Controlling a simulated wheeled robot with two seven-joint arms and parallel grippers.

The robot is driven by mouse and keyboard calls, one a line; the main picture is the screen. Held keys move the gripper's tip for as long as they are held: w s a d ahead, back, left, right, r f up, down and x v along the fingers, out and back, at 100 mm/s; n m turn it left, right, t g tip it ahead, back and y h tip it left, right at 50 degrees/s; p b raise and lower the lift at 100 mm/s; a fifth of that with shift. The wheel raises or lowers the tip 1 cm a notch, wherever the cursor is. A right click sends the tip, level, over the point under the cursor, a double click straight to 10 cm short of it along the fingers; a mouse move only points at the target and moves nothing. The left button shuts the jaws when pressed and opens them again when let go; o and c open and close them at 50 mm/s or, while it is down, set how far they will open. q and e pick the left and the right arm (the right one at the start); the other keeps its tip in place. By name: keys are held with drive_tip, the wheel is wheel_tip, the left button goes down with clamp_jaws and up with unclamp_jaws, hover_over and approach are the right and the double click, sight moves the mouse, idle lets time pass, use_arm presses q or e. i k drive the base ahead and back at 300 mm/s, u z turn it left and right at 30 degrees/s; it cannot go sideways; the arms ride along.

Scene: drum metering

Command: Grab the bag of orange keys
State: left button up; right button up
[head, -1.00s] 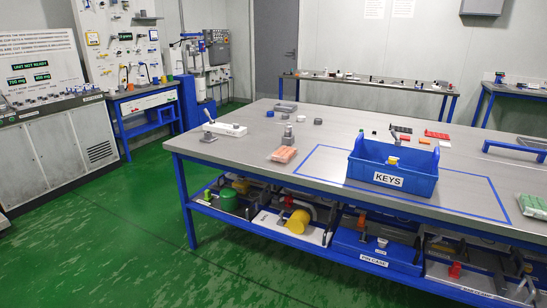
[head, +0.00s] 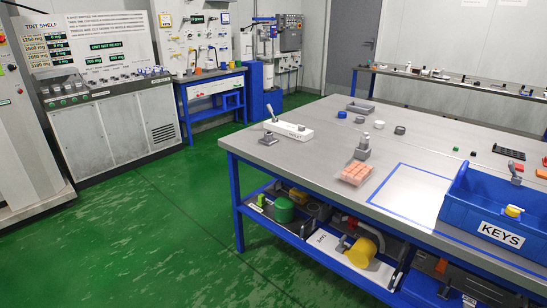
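The bag of orange keys (head: 356,174) lies on the grey table top near its front edge, left of the blue-taped rectangle. It looks like a clear packet with orange blocks inside. Neither of my grippers is in the head view.
A grey metal fixture (head: 362,148) stands just behind the bag. A white device with a lever (head: 288,129) and a small grey block (head: 268,139) sit at the table's left corner. Green floor (head: 150,230) left of the table is clear.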

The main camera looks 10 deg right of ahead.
sight(356, 173)
drive_tip(key=u, duration=0.35)
drive_tip(key=i, duration=1.55)
drive_tip(key=z, duration=0.25)
